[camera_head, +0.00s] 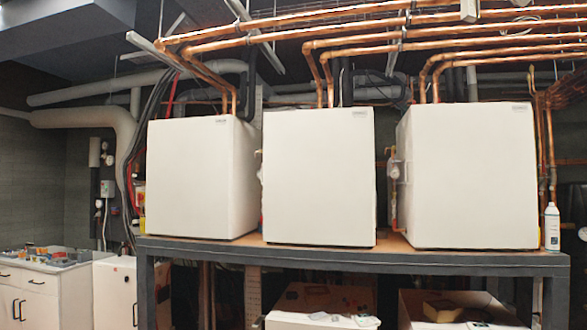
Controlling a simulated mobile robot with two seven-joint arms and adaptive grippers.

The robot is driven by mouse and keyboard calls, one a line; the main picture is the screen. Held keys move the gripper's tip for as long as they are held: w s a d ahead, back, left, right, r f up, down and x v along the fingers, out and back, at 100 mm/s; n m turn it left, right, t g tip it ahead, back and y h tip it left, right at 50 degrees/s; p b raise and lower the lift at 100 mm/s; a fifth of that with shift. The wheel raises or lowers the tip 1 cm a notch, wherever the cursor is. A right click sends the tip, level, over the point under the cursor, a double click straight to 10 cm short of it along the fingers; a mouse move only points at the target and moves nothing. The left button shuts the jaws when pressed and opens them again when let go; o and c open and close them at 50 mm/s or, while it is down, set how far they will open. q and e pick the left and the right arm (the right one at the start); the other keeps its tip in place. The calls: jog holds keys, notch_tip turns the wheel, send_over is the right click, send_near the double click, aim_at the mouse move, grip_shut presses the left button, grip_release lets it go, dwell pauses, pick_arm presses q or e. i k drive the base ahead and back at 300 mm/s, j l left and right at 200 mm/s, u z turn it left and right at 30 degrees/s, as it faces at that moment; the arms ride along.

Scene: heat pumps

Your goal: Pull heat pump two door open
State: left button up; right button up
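Three white box-shaped heat pumps stand side by side on a dark metal rack. The left heat pump (195,178), the middle heat pump (318,177) and the right heat pump (468,176) each show a plain white front with a small label at the upper right. I see no number on them, so I cannot tell from marks which is heat pump two; the middle one is second from either side. The middle front stands a little forward of its neighbours. No front shows a clear opening. Neither of my grippers is in view.
The rack's dark top beam (350,257) runs below the heat pumps. Copper pipes (370,35) run overhead. A cluttered white cabinet (38,303) is at left. More white units sit below.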

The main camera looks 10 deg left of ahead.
aim_at(318, 166)
jog(key=i+j+u, duration=0.1)
jog(key=i+j, duration=0.15)
jog(key=i, duration=0.2)
jog(key=i+j+u, duration=0.1)
jog(key=i+j, duration=0.15)
jog(key=i, duration=0.2)
jog(key=i+j, duration=0.2)
jog(key=i, duration=0.25)
jog(key=i+j+u, duration=0.15)
jog(key=i, duration=0.3)
